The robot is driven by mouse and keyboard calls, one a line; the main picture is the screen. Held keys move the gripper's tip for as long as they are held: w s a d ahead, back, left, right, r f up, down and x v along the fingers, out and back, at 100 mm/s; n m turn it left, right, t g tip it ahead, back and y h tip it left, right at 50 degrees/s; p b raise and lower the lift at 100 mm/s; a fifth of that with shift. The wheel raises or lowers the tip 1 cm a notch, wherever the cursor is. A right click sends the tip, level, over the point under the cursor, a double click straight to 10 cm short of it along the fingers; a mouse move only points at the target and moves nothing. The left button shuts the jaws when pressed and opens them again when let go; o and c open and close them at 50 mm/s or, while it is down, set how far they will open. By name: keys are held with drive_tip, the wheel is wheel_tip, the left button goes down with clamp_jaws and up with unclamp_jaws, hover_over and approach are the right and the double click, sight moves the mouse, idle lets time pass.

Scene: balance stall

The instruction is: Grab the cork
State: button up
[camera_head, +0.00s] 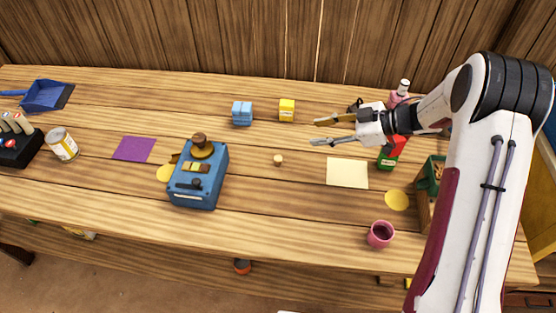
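A small pale cork (278,160) stands on the wooden table near the middle, with bare wood around it. My gripper (314,132) is to the right of the cork and farther back in the picture. It points left, with its two fingers apart and nothing between them. It does not touch the cork. I cannot tell exactly how high the fingers are above the table.
A blue balance device (197,180) stands left of the cork. Behind are a blue block (242,113) and a yellow box (287,110). A cream sheet (347,173) lies to the right, with a pink cup (381,234) nearer the front. A red-green box (390,156) is beneath my arm.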

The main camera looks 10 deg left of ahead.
sight(280, 158)
drive_tip(key=shift+s+d+f+g+y, duration=0.1)
drive_tip(key=shift+s+f+g+y, duration=0.1)
drive_tip(key=shift+s+f+g, duration=0.6)
drive_tip(key=shift+s+d+f+g+y, duration=0.15)
drive_tip(key=shift+s+f+g, duration=0.25)
drive_tip(key=shift+s+f, duration=0.65)
drive_tip(key=shift+w+a+f, duration=0.1)
drive_tip(key=shift+a, duration=0.1)
drive_tip(key=shift+x, duration=3.3)
drive_tip(key=shift+x, duration=2.6)
drive_tip(key=shift+w, duration=0.2)
drive_tip(key=c, duration=0.8)
